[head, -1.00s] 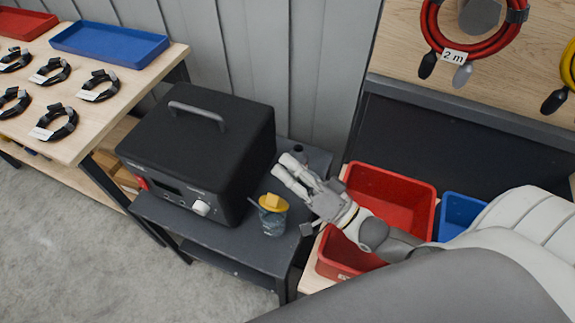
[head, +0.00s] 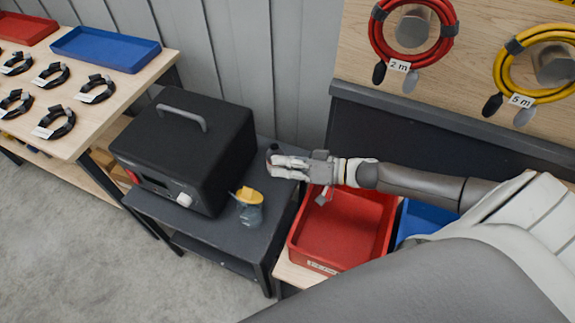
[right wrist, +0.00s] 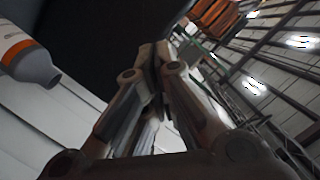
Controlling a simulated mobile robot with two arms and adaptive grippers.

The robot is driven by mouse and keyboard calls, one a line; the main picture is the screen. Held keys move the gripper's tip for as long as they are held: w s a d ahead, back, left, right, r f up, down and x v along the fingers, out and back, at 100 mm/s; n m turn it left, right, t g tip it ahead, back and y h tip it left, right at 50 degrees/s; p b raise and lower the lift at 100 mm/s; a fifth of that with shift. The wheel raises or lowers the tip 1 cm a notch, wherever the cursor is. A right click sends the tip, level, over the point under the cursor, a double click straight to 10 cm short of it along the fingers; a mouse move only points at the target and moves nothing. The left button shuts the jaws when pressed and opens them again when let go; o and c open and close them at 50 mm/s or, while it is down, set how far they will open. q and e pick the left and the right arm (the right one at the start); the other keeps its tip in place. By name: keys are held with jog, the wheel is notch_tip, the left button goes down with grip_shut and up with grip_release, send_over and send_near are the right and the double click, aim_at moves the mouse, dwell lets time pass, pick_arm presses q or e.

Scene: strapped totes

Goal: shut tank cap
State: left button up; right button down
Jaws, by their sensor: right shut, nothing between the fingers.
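My right gripper (head: 276,168) is shut and empty, reaching left over the back right part of the dark cart, beside the black machine (head: 185,145). It also shows shut in the right wrist view (right wrist: 158,62). A small dark round piece (head: 271,150) stands just behind its fingertips; I cannot tell whether they touch or whether this is the tank cap. A small grey-blue cup (head: 249,214) with a yellow top (head: 249,196) stands on the cart in front of the gripper, apart from it. My left gripper is not in view.
A red bin (head: 341,236) and a blue bin (head: 424,220) lie under and beside my right arm. A table (head: 100,105) with coiled straps and trays stands left. Red (head: 412,68) and yellow (head: 503,80) coils hang on the board.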

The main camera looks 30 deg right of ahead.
aim_at(251, 191)
jog(key=w+a+f, duration=0.1)
jog(key=a, duration=0.1)
jog(key=w+a+f, duration=0.1)
jog(key=a, duration=0.1)
jog(key=w+a+f+p, duration=0.1)
jog(key=a, duration=0.1)
jog(key=shift+f, duration=0.2)
jog(key=shift+s+a+f, duration=0.2)
jog(key=shift+s+f, duration=0.05)
jog(key=shift+f, duration=0.1)
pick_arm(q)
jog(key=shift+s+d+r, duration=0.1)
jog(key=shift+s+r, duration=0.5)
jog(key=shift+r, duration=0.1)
pick_arm(e)
jog(key=shift+f, duration=0.1)
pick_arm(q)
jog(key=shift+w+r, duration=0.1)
pick_arm(e)
jog(key=shift+s+a, duration=0.1)
jog(key=shift+a+p, duration=0.1)
jog(key=shift+p, duration=0.2)
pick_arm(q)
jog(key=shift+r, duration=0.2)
pick_arm(e)
jog(key=shift+s+a+n, duration=0.1)
jog(key=shift+n, duration=0.2)
